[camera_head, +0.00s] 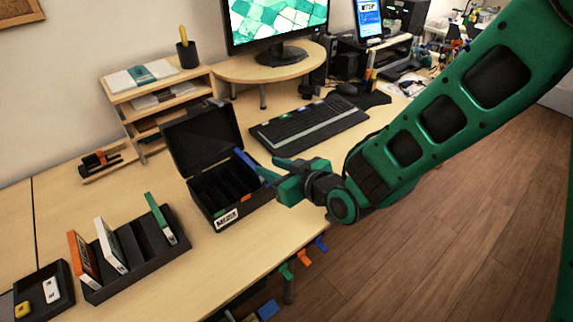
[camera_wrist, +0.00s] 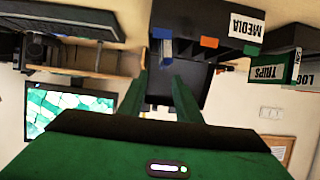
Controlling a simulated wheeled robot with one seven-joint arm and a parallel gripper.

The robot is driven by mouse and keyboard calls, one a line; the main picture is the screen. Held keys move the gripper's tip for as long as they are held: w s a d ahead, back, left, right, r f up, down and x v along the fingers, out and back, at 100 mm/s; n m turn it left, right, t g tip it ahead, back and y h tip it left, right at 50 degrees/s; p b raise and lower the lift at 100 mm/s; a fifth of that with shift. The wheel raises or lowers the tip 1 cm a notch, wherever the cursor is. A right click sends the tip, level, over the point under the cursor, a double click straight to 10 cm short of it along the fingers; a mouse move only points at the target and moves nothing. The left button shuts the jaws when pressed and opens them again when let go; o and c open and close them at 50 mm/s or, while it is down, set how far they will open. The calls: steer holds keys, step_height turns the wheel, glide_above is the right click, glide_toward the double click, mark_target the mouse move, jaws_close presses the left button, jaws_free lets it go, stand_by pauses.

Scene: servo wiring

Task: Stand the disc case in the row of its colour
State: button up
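The blue disc case (camera_head: 247,160) stands edge-up at the right end of the open black MEDIA box (camera_head: 227,217), its lower part inside the box. My gripper (camera_head: 280,174) is at the box's right side, by the near end of the case. In the wrist view my two green fingers (camera_wrist: 160,62) are apart with a gap between them, so the gripper looks open. The box front has colour tags, including an orange one (camera_wrist: 209,42). The case's lower edge is hidden.
A black rack (camera_head: 142,272) at the left holds an orange, a white and a green case (camera_head: 160,218). A small tray (camera_head: 28,302) lies beside it. The box's raised lid (camera_head: 203,138) stands behind the compartments. A keyboard (camera_head: 310,125) and monitor are farther back. The desk's front edge is close.

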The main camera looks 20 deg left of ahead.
steer(key=w+d+r+m+h, duration=0.1)
steer(key=w+d+m+h, duration=0.4)
steer(key=d, duration=1.3)
steer(key=w+d+r+m+g+h, duration=0.1)
steer(key=d+r+m+h, duration=0.2)
steer(key=d, duration=1.8)
steer(key=s+d+r+m+g+h, duration=0.1)
steer(key=s+d+m+g+h, duration=0.3)
steer(key=s+d, duration=0.95)
steer(key=s+d+r+m+g, duration=0.1)
steer(key=s+d+m, duration=0.2)
steer(key=s, duration=0.3)
steer(key=s+d+r+m+g+y, duration=0.1)
steer(key=s+d+m, duration=0.1)
steer(key=s+d, duration=0.2)
steer(key=s, duration=0.2)
steer(key=shift+s+r+m+g, duration=0.2)
steer(key=shift+s+m+g, duration=0.1)
steer(key=shift+s+m, duration=0.1)
